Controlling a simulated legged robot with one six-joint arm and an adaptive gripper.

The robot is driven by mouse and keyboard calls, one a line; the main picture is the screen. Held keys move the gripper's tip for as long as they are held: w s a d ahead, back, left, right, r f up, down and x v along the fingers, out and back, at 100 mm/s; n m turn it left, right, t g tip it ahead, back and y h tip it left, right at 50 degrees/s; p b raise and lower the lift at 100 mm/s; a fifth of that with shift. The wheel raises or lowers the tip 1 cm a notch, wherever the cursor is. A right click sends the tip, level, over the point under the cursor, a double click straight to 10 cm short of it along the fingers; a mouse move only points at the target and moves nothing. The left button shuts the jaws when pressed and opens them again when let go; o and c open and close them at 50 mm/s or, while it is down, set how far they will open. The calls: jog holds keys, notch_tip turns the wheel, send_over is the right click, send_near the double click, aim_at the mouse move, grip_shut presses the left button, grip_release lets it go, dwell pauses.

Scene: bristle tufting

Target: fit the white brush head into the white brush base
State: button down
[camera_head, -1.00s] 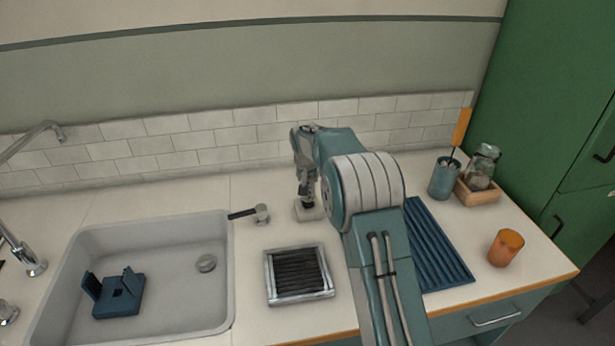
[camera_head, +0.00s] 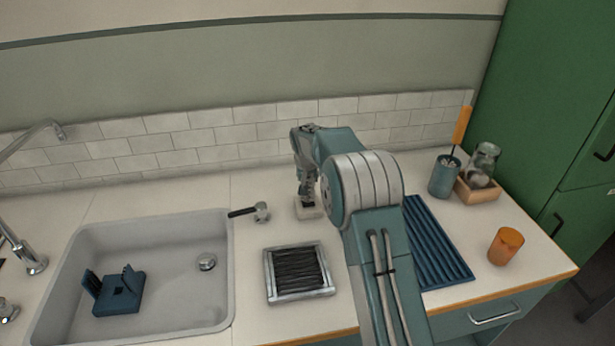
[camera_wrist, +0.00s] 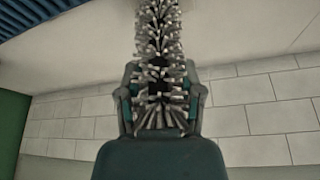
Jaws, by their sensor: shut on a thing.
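My gripper (camera_head: 305,190) points down near the back of the counter and is shut on the brush head. In the wrist view the white brush head (camera_wrist: 160,50) is a column of pale bristles around a dark core, between the two fingers. The white brush base (camera_head: 312,213) is a small pale block on the counter, directly under my gripper. A dark part shows between the fingers and the block's top. I cannot tell whether the brush head is inside the base or just above it.
A framed tray of dark bristles (camera_head: 300,296) lies in front of the base. A black-handled tool (camera_head: 261,211) lies left, near the sink (camera_head: 190,318) holding a blue fixture (camera_head: 120,296). A blue ribbed mat (camera_head: 436,245) and orange cup (camera_head: 505,247) stand right.

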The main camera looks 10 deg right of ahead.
jog(key=shift+c, duration=0.8)
grip_release()
jog(key=shift+r, duration=0.1)
jog(key=s+r, duration=1.4)
jog(key=r, duration=0.5)
jog(key=s+r+n+t+y, duration=0.1)
jog(key=s+r+n, duration=0.15)
jog(key=s, duration=2.05)
jog(key=s+f, duration=0.3)
jog(key=s, duration=0.7)
jog(key=shift+f, duration=0.3)
